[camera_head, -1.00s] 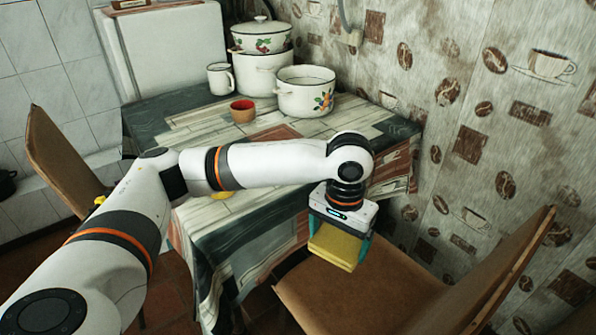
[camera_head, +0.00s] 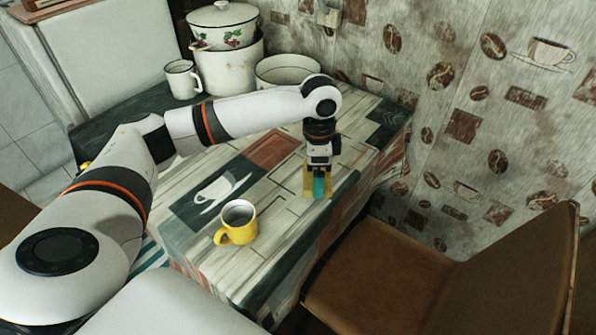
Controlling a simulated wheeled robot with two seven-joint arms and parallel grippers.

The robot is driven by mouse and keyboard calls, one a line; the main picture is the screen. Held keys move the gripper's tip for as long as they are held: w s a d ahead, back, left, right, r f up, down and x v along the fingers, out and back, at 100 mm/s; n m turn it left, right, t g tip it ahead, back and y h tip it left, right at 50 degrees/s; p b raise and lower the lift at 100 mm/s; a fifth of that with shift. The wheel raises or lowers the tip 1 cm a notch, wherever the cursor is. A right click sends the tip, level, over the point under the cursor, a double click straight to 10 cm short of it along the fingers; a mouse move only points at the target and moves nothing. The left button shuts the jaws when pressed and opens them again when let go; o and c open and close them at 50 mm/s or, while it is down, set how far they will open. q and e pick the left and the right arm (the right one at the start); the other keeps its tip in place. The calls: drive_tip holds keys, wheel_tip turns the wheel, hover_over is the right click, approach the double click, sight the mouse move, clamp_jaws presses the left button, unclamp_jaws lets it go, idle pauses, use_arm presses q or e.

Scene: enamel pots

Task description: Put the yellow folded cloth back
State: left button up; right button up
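The yellow folded cloth (camera_head: 308,183) is at my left gripper (camera_head: 318,186), over the right part of the table, near its front right edge. The gripper points down, and its teal finger covers the middle of the cloth, with yellow showing on both sides. It looks shut on the cloth. I cannot tell whether the cloth touches the tabletop. My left arm reaches in from the left across the table. My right gripper is not in view.
A yellow mug (camera_head: 237,223) stands on the table (camera_head: 275,225), left of the gripper. A white mug (camera_head: 182,79), a lidded pot stack (camera_head: 229,68) and an open pot (camera_head: 287,70) stand behind my arm. A brown chair (camera_head: 385,270) is at the front right.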

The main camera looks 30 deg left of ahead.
sight(299, 187)
use_arm(q)
drive_tip(key=w+a+r+m+p, duration=0.2)
drive_tip(key=a+r+m+p, duration=0.1)
drive_tip(key=a+m+p, duration=0.3)
drive_tip(key=shift+m, duration=0.9)
wheel_tip(299, 187, down, 10)
drive_tip(key=shift+s+a+f+b, duration=0.1)
drive_tip(key=shift+s+b, duration=0.05)
drive_tip(key=shift+b, duration=0.3)
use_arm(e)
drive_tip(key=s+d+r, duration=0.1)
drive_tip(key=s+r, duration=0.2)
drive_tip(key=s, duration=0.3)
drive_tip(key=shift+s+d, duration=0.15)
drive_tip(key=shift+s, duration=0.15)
use_arm(q)
drive_tip(key=shift+f, duration=0.1)
drive_tip(key=o, duration=0.6)
wheel_tip(299, 187, up, 12)
drive_tip(key=shift+r, duration=0.15)
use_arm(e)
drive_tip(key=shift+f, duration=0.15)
